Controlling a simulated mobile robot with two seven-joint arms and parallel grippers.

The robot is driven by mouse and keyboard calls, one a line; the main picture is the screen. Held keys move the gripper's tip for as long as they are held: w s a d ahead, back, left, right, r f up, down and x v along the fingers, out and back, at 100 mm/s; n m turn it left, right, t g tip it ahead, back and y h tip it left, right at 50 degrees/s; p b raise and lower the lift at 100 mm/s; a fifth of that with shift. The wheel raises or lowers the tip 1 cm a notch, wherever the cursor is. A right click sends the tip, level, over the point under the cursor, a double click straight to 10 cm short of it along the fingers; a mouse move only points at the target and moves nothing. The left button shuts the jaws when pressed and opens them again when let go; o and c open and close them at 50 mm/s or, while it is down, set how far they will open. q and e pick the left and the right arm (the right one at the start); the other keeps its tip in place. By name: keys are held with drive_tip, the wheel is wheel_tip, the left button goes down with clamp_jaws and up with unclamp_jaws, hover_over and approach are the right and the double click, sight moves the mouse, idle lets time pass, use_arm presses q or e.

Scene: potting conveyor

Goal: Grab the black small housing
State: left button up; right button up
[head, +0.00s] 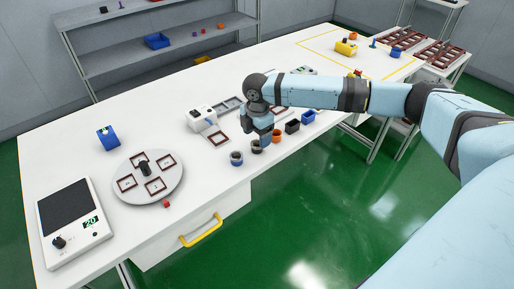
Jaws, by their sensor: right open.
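A row of small housings stands along the front edge of the white table. A small round black housing (256,147) is second from the left in the row. A larger, boxier black housing (292,127) stands further right. My right gripper (261,133) points down just above and slightly behind the row, close to the small black housing. It is open, with nothing seen in it. Its fingers are small and partly merge with the housings behind, so whether it touches any cannot be told. My left gripper is out of view.
In the row, a blue housing (237,158) is left of the small black one, and an orange housing (277,136) is right of it. A round turntable (148,196) with frames, a white device (201,118) and a scale (74,222) stand on the table.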

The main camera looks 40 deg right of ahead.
sight(257, 145)
wheel_tip(257, 145, down, 5)
drive_tip(key=shift+d+r, duration=0.1)
drive_tip(key=shift+r, duration=0.05)
drive_tip(key=c, duration=1)
